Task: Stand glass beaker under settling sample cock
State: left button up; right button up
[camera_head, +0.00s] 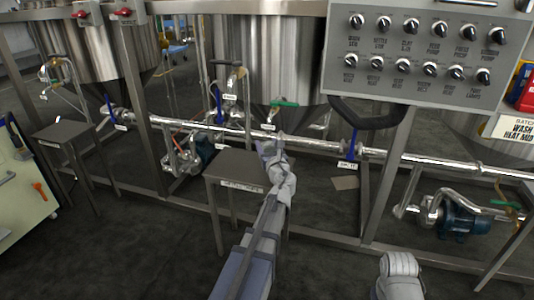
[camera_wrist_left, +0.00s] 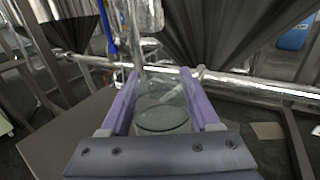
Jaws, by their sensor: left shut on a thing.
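My left gripper (camera_head: 268,149) is shut on a clear glass beaker. In the left wrist view the beaker (camera_wrist_left: 163,112) sits upright between the purple fingers (camera_wrist_left: 160,80). In the head view the gripper hides most of it. A small grey stand (camera_head: 228,165) with a label on its front edge is beside and below the gripper. Its flat top also shows in the left wrist view (camera_wrist_left: 62,140). I cannot tell whether the beaker touches it. A sample cock (camera_head: 231,72) with a small label hangs from the middle tank, above and behind the stand.
A shiny horizontal pipe (camera_head: 325,143) runs behind the stand. A green-handled valve (camera_head: 285,103) is at the middle tank. A control panel (camera_head: 425,52) stands at upper right. Another small stand (camera_head: 62,132) is at left. Dark floor in front is open.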

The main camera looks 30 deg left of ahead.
pick_arm(q)
jog(key=shift+f, duration=0.8)
jog(key=shift+f+b, duration=0.2)
jog(key=shift+b, duration=0.2)
jog(key=o, duration=1.4)
jog(key=shift+c, duration=0.2)
jog(key=shift+r, duration=0.15)
jog(key=shift+s+d+r, duration=0.1)
jog(key=shift+s+d, duration=0.05)
jog(key=shift+s, duration=0.05)
jog(key=v, duration=1.1)
jog(key=shift+s+d, duration=0.15)
jog(key=shift+d, duration=0.1)
